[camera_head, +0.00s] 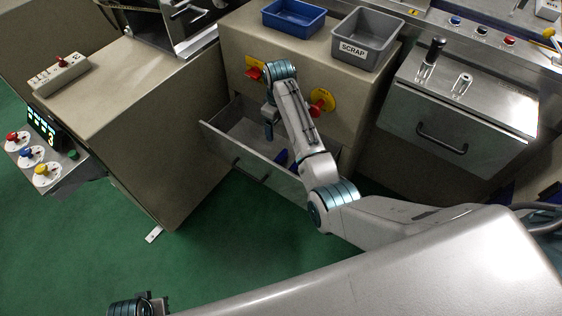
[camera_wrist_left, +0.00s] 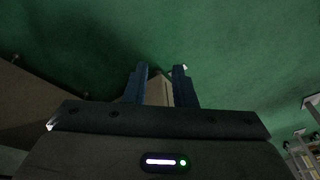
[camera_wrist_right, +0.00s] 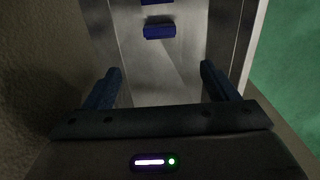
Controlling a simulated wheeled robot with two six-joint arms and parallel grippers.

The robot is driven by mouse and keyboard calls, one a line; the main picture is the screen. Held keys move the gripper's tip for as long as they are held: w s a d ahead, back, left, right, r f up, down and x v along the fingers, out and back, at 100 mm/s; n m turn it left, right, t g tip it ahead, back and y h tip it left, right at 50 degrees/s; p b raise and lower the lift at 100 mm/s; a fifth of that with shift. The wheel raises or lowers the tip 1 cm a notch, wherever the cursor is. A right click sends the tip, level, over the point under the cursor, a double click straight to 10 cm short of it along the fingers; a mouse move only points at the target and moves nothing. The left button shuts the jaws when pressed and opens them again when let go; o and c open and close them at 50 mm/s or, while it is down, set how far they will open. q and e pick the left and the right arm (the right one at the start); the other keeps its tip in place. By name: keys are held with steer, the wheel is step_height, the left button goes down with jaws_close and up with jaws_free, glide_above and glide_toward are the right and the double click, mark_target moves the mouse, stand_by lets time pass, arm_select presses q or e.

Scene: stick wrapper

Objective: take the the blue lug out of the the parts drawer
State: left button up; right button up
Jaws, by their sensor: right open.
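The parts drawer (camera_head: 220,130) is pulled out of the beige cabinet. A blue lug (camera_head: 282,157) lies on its floor, partly hidden by my right arm. In the right wrist view a blue lug (camera_wrist_right: 159,31) lies ahead, beyond the fingertips, and another blue piece (camera_wrist_right: 155,2) is cut by the top edge. My right gripper (camera_wrist_right: 160,75) is open and empty, pointing down at the drawer (camera_wrist_right: 180,85). It shows in the head view (camera_head: 269,122) over the drawer. My left gripper (camera_wrist_left: 161,72) is over the green floor, fingers apart with a beige shape between them; whether it holds that is unclear.
A blue bin (camera_head: 293,17) and a grey SCRAP bin (camera_head: 362,42) stand on the cabinet. Red handles on yellow plates (camera_head: 321,103) stick out of its front, near my right arm. A closed metal unit (camera_head: 455,115) stands to the right. The drawer's side walls flank my right gripper.

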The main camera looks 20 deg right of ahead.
step_height(320, 180, down, 3)
steer(key=b, duration=0.3)
glide_above(280, 157)
steer(key=w, duration=0.2)
step_height(280, 157, down, 6)
steer(key=shift+s+d, duration=0.15)
step_height(280, 157, down, 4)
steer(key=shift+s+r+b, duration=0.15)
steer(key=shift+r+b, duration=0.05)
steer(key=shift+b, duration=0.2)
steer(key=shift+f, duration=0.55)
steer(key=c, duration=1.1)
arm_select(q)
step_height(280, 157, up, 12)
steer(key=s+d+t, duration=0.1)
steer(key=d, duration=0.1)
steer(key=shift+s+t, duration=0.25)
steer(key=shift+t, duration=0.05)
arm_select(e)
steer(key=shift+o, duration=0.2)
steer(key=shift+r, duration=0.1)
